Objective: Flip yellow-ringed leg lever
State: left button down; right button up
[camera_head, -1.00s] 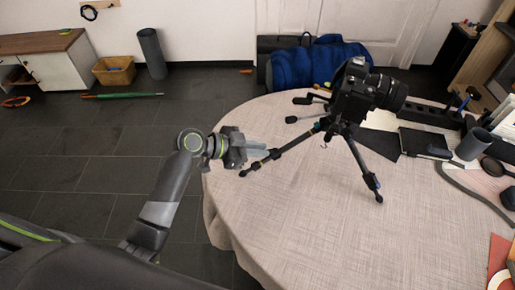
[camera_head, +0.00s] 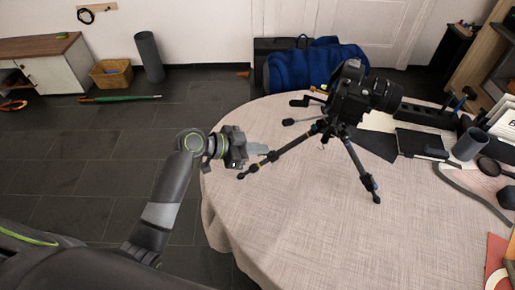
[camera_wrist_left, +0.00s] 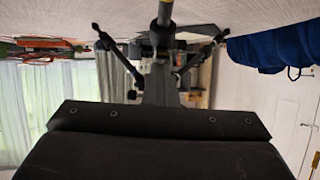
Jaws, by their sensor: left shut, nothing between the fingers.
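A black tripod (camera_head: 333,129) stands on the table with a black camera (camera_head: 352,95) on top. One leg (camera_head: 283,153) reaches left and down, and another (camera_head: 361,171) comes toward the front right. My left gripper (camera_head: 267,149) is shut and empty, its fingers pointing right beside the left leg; I cannot tell whether they touch it. The lever itself is too small to make out. My right gripper is not in view.
The round table (camera_head: 290,225) has a pale cloth and is clear at the front. A notebook (camera_head: 421,144), a grey cup (camera_head: 470,144) and a black organizer (camera_head: 430,115) stand at the right. A blue bag (camera_head: 305,68) lies behind the table.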

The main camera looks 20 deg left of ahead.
pick_arm(q)
jog(key=shift+w+d+r, duration=0.1)
jog(key=shift+d+r, duration=0.15)
dwell(0.5)
jog(key=c, duration=1.9)
grip_release()
jog(key=a+r+p, duration=0.1)
jog(key=s+a+r+p, duration=0.1)
jog(key=r, duration=0.1)
jog(key=s+r+p, duration=0.1)
jog(key=r+p, duration=0.1)
jog(key=shift+a, duration=0.4)
jog(key=shift+f, duration=0.1)
